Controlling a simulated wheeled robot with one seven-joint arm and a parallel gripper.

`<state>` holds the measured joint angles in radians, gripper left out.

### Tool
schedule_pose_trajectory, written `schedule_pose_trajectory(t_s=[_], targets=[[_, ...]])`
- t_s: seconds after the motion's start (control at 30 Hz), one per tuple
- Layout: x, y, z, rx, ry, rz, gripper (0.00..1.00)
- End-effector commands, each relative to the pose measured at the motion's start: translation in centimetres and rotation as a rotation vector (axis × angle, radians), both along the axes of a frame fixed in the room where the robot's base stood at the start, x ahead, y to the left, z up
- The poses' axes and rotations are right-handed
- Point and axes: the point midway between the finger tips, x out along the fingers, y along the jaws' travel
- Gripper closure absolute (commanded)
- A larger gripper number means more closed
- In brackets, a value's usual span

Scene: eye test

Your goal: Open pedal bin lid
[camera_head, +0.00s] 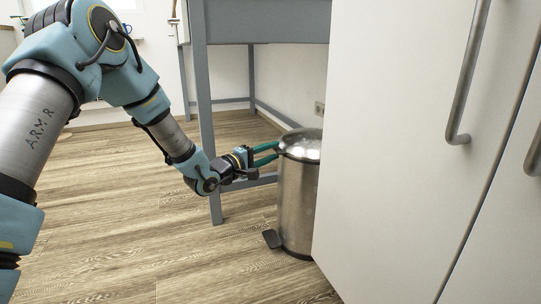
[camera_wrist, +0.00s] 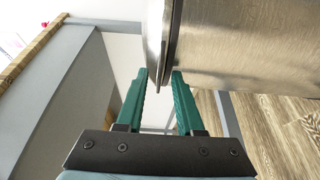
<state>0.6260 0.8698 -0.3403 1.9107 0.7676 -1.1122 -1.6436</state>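The pedal bin (camera_head: 297,205) is a shiny metal cylinder standing upright on the floor. Its domed metal lid (camera_head: 303,147) is closed. Its dark pedal (camera_head: 271,239) sticks out low at the left. My gripper (camera_head: 277,152) is at the bin's upper left side, at lid height, its two green fingers apart. In the wrist view, the bin body (camera_wrist: 245,45) fills the upper right, with the lid (camera_wrist: 155,30) at its left. The rim between them lies in the gap between the fingertips (camera_wrist: 160,73). I cannot tell whether a finger touches it.
A white cabinet (camera_head: 400,150) with metal handles stands close on the right and hides part of the bin's right side. A grey table (camera_head: 262,22) stands behind, its front leg (camera_head: 206,130) beside my wrist. Wooden floor (camera_head: 130,220) is clear at the left.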

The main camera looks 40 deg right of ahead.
Motion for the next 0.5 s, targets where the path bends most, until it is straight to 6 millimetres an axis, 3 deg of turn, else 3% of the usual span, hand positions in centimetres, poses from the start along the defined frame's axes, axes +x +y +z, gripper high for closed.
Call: schedule_pose_trajectory(t_s=[0.13,0.43,0.5], targets=[[0.02,0.02,0.03,0.000,0.000,0.000,0.64],[0.02,0.04,0.01,0.000,0.000,0.000,0.97],[0.03,0.05,0.00,0.000,0.000,0.000,1.00]])
